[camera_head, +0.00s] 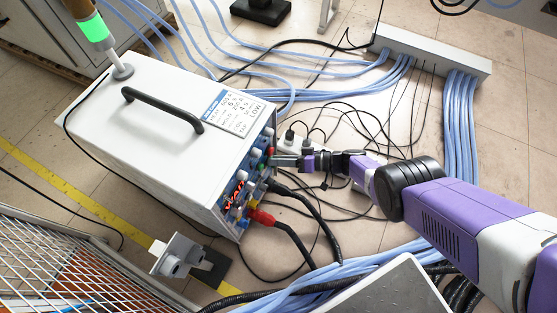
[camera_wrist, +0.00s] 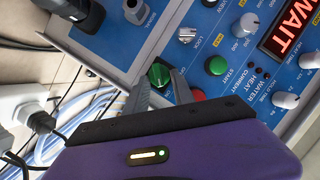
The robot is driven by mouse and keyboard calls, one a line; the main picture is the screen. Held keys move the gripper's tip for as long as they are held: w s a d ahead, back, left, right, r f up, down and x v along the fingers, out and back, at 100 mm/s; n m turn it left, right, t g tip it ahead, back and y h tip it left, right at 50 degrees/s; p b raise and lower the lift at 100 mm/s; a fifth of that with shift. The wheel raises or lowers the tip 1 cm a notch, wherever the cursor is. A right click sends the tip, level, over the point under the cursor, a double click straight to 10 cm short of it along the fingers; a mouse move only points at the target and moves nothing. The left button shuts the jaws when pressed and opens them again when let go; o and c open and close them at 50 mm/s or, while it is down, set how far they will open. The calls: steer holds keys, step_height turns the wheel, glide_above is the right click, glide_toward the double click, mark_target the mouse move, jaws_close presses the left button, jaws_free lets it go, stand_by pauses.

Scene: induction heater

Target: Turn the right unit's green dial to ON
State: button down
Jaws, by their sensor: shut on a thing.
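The heater unit (camera_head: 165,130) is a white box with a black top handle and a blue control panel at its right end. In the wrist view its panel (camera_wrist: 215,40) shows a red WAIT display (camera_wrist: 290,28). The green dial (camera_wrist: 159,74) sits low on the panel, between my gripper's fingertips. My gripper (camera_wrist: 160,82) is shut on the green dial, one finger on each side. In the head view my gripper (camera_head: 274,162) meets the panel's upper edge; the dial is hidden there.
Near the dial are a green START button (camera_wrist: 216,65), a red button (camera_wrist: 197,94), a silver LOCK switch (camera_wrist: 187,35) and white knobs. A power strip (camera_head: 291,142) and black and red cables lie by the panel. Blue hoses (camera_head: 460,120) cross the floor. A wire cage (camera_head: 70,265) stands at lower left.

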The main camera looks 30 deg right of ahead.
stand_by(0.5)
steer(key=c, duration=1.1)
jaws_free()
steer(key=shift+w, duration=0.1)
steer(key=p+v, duration=0.2)
steer(key=v, duration=0.5)
steer(key=shift+s+d, duration=0.25)
steer(key=shift+d, duration=0.05)
